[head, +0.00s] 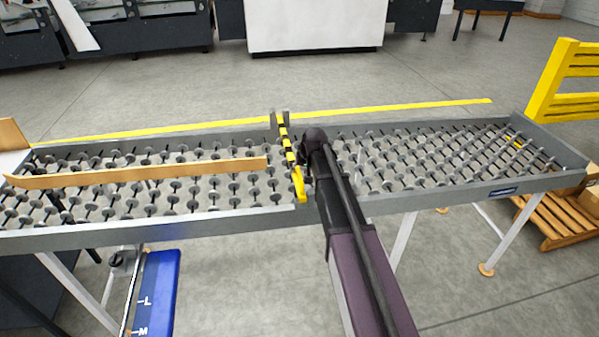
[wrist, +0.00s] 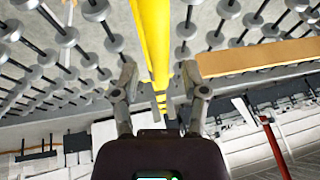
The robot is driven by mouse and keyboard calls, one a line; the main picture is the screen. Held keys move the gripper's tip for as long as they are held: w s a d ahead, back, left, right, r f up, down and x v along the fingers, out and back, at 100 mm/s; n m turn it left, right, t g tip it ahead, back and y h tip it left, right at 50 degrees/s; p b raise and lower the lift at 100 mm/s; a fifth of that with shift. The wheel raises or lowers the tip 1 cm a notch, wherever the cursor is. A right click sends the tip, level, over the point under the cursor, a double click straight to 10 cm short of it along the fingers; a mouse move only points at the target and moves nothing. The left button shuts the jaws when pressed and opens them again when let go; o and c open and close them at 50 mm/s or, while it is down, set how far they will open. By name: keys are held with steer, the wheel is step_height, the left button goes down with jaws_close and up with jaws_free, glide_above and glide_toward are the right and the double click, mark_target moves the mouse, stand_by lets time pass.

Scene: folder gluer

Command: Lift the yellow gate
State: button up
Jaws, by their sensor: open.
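The yellow gate (head: 288,150) is a narrow yellow bar with dark bands, lying across the roller conveyor. Its near end is a curved yellow piece by the front rail, and its far end meets a grey bracket at the back rail. My gripper (head: 305,160) is just right of the gate, mostly hidden by my own arm in the head view. In the wrist view my gripper (wrist: 160,76) is open, one finger on each side of the yellow gate (wrist: 152,35). The bar runs between the fingers; I cannot tell whether they touch it.
The conveyor (head: 400,204) has wheel rollers and raised grey side rails. A long tan board (head: 150,174) lies on its left half. A yellow fence (head: 562,80) and a wooden pallet (head: 548,222) stand at the right. A blue panel (head: 160,290) hangs below the conveyor.

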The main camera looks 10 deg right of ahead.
jaws_close()
steer(key=shift+r, duration=0.1)
